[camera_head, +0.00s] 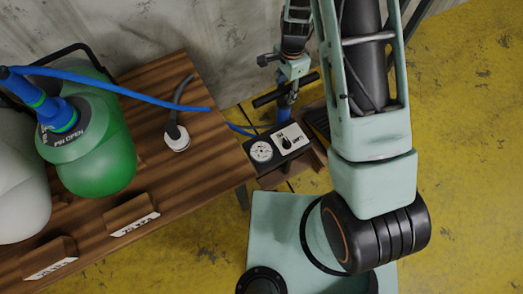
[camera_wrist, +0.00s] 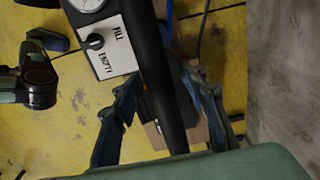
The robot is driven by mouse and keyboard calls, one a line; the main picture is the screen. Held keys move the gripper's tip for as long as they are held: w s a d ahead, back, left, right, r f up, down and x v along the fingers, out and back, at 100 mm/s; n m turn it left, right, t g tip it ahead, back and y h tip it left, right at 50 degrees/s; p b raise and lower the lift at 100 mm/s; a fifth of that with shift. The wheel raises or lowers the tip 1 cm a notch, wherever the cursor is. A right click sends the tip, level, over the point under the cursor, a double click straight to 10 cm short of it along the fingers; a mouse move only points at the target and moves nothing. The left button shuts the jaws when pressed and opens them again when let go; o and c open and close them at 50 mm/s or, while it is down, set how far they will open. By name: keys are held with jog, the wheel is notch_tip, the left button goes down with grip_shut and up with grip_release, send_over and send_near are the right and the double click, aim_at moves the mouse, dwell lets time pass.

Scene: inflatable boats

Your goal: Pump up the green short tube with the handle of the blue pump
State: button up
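The green short tube (camera_head: 105,165) lies on the wooden bench at the left of the head view, with a blue valve fitting and a dark label on it. My gripper (camera_wrist: 167,80) is at the handle. Its fingers stand apart, one either side of the black bar (camera_wrist: 158,70), with small gaps seemingly visible. Fingertip contact is unclear.
A white tube (camera_head: 22,195) sits beside the green one. A blue hose (camera_head: 135,94) crosses the bench (camera_head: 180,190), where a grey hose ends in a white plug (camera_head: 177,137). A concrete wall (camera_head: 150,30) is behind. Yellow floor (camera_head: 470,150) is clear at right.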

jog(key=shift+r, duration=0.1)
notch_tip(320, 180, up, 7)
jog(key=p, duration=0.5)
dwell(0.4)
jog(key=shift+w, duration=0.15)
